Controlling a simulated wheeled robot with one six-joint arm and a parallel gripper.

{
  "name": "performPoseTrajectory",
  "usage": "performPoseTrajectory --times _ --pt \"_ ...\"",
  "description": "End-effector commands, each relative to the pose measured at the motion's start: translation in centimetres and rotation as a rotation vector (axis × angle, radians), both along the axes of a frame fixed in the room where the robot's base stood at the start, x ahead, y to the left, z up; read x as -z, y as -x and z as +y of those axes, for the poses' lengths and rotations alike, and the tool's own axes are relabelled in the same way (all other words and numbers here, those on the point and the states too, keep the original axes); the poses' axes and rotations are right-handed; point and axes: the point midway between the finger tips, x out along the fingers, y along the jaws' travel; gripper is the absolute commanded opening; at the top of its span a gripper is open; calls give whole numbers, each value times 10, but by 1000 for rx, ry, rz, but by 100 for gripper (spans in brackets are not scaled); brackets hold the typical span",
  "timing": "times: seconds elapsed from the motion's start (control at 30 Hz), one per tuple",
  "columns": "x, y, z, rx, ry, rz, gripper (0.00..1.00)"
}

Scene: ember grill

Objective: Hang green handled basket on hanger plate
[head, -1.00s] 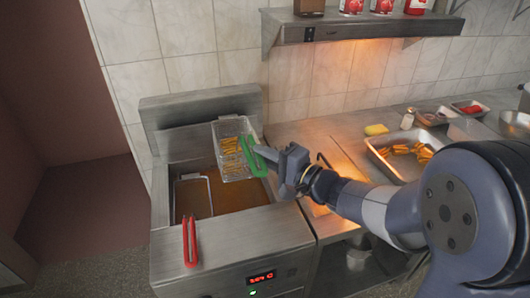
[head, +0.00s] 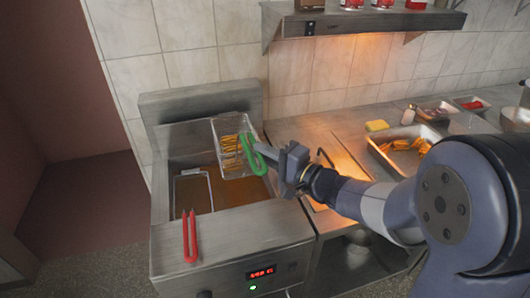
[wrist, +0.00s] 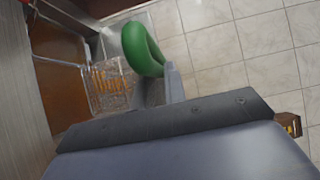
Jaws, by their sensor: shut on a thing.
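The green handle (head: 251,155) belongs to a wire basket (head: 227,127) with fries in it. The basket is over the right part of the fryer, tilted, with its far end near the back wall of the fryer. My gripper (head: 262,153) is shut on the green handle. The wrist view shows the green handle (wrist: 142,48) at the jaws and the basket mesh with fries (wrist: 108,82) beyond it. The hanger plate looks to be the raised metal back (head: 195,100) of the fryer; any hook there is too small to tell.
A second basket with a red handle (head: 190,236) sits in the left side of the oil vat (head: 215,190). A tray with fries (head: 385,152) and a yellow sponge (head: 377,125) are on the counter to the right. A shelf (head: 370,22) juts from the wall above.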

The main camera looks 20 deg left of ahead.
Motion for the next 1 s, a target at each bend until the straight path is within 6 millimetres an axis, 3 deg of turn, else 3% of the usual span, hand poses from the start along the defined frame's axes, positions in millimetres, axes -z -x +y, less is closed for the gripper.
performPoseTrajectory --times 0.1,0.13,0.43,0.77,1.0 --pt "3 0 0 -1 -2 -3 0" --pt "2 0 0 -1 -2 -3 14" --pt "2 0 0 0 -1 0 38" --pt "4 2 -7 2 1 3 38" --pt "4 19 -46 5 0 -1 38"
